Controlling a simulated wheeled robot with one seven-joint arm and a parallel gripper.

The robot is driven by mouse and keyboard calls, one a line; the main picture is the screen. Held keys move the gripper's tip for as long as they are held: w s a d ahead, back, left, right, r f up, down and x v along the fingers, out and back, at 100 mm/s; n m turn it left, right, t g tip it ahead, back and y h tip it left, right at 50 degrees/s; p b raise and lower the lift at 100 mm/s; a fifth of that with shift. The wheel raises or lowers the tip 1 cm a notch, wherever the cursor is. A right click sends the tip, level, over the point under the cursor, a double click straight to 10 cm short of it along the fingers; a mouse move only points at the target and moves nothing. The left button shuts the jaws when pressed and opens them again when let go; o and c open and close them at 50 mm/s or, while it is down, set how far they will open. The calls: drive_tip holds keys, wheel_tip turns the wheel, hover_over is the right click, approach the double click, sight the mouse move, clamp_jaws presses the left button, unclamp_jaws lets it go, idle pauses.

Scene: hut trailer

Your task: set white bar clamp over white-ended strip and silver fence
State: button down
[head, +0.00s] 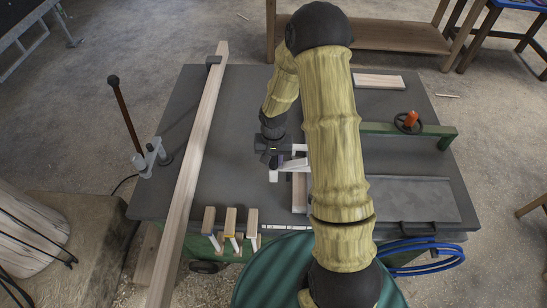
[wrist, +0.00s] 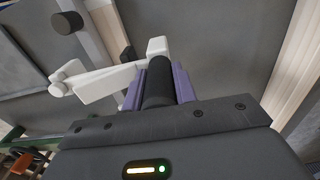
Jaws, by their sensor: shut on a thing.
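My gripper (head: 272,158) hangs over the middle of the dark table. In the wrist view its purple fingers (wrist: 160,88) are shut on the black handle of the white bar clamp (wrist: 105,82). The clamp also shows in the head view (head: 291,163), its white bar and jaws sticking out from the fingers, partly behind my arm. A pale strip (head: 299,192) lies below the clamp, partly hidden by my arm; I cannot tell whether the clamp touches it. I cannot surely identify the white end or the silver fence.
A long wooden board (head: 196,150) crosses the table (head: 235,115) on the left. A lever (head: 126,115) stands at the left edge. A green rail (head: 385,130) with a red knob (head: 411,119) lies right.

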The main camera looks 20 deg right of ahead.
sight(274, 169)
drive_tip(key=shift+f+b, duration=2.2)
drive_tip(key=shift+f, duration=0.8)
drive_tip(key=c, duration=0.6)
unclamp_jaws()
drive_tip(key=shift+o, duration=0.2)
drive_tip(key=shift+r+p, duration=3.35)
drive_tip(key=shift+r, duration=1.2)
